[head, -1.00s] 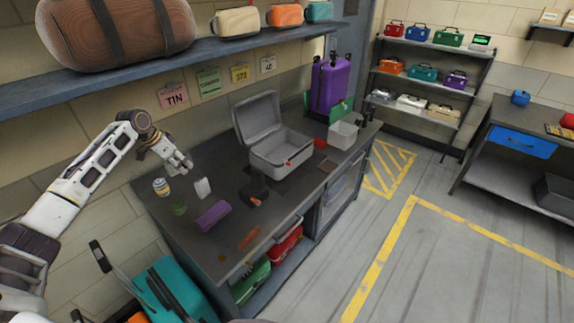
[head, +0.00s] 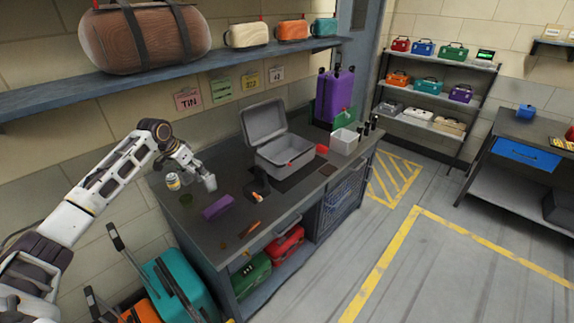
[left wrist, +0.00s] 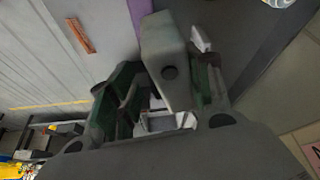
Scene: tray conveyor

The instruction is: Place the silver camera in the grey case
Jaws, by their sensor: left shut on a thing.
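The silver camera (head: 210,183) is a small pale block on the left part of the dark workbench. In the left wrist view it is a grey box (left wrist: 166,60) with a dark round knob. My left gripper (head: 198,173) is shut on it; whether it touches the bench I cannot tell. The gripper's fingers (left wrist: 160,100) show on both sides of the camera in the left wrist view. The grey case (head: 284,165) stands open to the right, its lid (head: 263,121) raised at the back. Its floor is mostly hidden. My right gripper is not in view.
A striped can (head: 172,181), a green round item (head: 186,200), a purple block (head: 217,208) and a dark item (head: 259,186) lie near the camera. A white bin (head: 344,141) and purple suitcase (head: 334,94) stand beyond the case. A shelf (head: 220,58) overhangs the bench's back.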

